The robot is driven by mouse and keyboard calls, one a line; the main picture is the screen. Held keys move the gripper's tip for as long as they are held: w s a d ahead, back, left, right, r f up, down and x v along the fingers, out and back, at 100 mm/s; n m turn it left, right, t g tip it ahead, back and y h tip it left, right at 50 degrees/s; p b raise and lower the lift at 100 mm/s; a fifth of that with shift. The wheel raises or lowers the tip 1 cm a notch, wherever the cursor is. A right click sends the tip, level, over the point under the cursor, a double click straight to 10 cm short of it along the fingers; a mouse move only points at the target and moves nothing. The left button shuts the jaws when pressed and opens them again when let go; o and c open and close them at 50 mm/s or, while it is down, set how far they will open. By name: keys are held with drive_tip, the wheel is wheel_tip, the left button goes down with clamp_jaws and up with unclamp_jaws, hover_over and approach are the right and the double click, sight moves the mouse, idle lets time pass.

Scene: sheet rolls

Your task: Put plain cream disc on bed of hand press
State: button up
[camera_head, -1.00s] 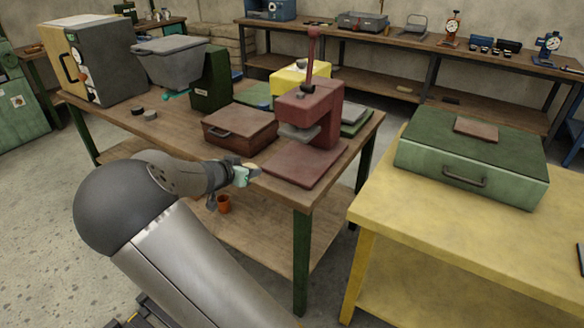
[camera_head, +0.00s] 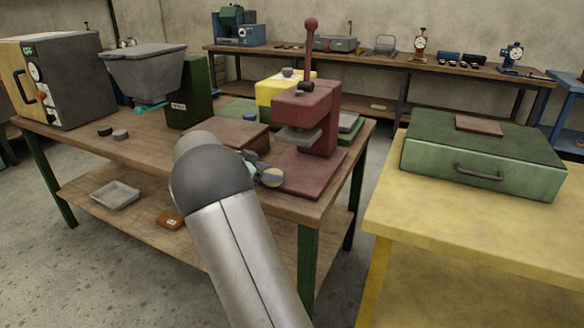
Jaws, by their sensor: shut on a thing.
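The hand press (camera_head: 318,113) is dark red with an upright ball-topped lever and stands at the right end of the brown workbench. Its flat red bed (camera_head: 303,183) reaches toward me under a grey pressing plate. My gripper (camera_head: 262,176) is at the left front edge of the bed, partly hidden behind my own arm. It is shut on a small round cream disc (camera_head: 272,178), which is tilted toward me. Whether the disc touches the bed is hard to tell.
A brown flat box (camera_head: 228,132) sits left of the press, partly behind my arm. A grey hopper machine (camera_head: 150,70) and a cabinet (camera_head: 62,80) stand farther left. A yellow table (camera_head: 450,225) with a green case (camera_head: 480,160) is at the right. The bed's front is clear.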

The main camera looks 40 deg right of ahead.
sight(292, 176)
drive_tip(key=d, duration=0.5)
drive_tip(key=s+d, duration=0.1)
drive_tip(key=d, duration=0.2)
drive_tip(key=shift+f, duration=0.1)
drive_tip(key=o, duration=1.1)
drive_tip(key=shift+w, duration=0.1)
drive_tip(key=shift+c, duration=0.2)
drive_tip(key=shift+a, duration=0.1)
drive_tip(key=v, duration=1.2)
drive_tip(key=shift+p, duration=0.3)
